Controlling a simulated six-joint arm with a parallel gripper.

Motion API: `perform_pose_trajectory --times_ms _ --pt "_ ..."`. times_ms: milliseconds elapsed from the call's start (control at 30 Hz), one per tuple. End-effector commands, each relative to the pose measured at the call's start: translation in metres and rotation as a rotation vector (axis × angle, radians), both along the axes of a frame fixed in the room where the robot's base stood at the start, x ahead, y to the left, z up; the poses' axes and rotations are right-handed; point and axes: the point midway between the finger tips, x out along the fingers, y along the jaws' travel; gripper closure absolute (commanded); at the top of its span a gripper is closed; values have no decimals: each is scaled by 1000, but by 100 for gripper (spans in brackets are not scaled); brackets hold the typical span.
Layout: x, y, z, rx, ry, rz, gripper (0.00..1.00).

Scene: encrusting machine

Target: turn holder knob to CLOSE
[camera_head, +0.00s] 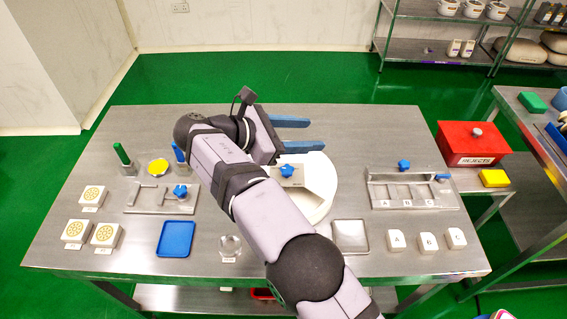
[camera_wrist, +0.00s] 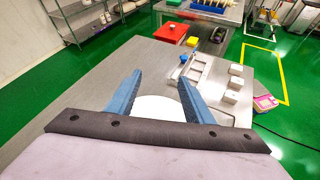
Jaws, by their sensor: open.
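My gripper (camera_head: 315,134) is open and empty, above the far middle of the table; its two blue fingers also show in the wrist view (camera_wrist: 159,77). Several blue knobs are in the head view: one on the left metal fixture (camera_head: 140,197) is the left knob (camera_head: 180,191), one on the round white unit (camera_head: 322,190) is the middle knob (camera_head: 287,171), and one on the right metal fixture (camera_head: 380,198) is the right knob (camera_head: 404,166). I cannot tell which is the holder knob; no CLOSE marking is readable. My arm partly hides the white unit. My gripper touches no knob.
White blocks (camera_head: 397,240) stand at the front right, and patterned white blocks (camera_head: 92,195) at the left. A blue tray (camera_head: 176,239), a clear cup (camera_head: 230,246) and a metal tray (camera_head: 350,236) lie along the front. A red rejects box (camera_head: 472,147) stands beyond the right side.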

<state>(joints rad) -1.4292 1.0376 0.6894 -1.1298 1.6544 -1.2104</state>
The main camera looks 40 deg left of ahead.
Motion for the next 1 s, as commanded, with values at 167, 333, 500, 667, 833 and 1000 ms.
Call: perform_pose_trajectory --times_ms 167,333,500,667,833,1000 --pt "74 -92 83 110 75 -204 53" --pt "71 -132 60 344 337 -298 53" --pt "8 -96 -7 734 587 -480 53" --pt "-39 -48 -51 1109 731 -814 53" --pt "-43 -9 -44 1400 751 -1057 53" --pt "-39 -1 -41 1502 720 -1170 53"
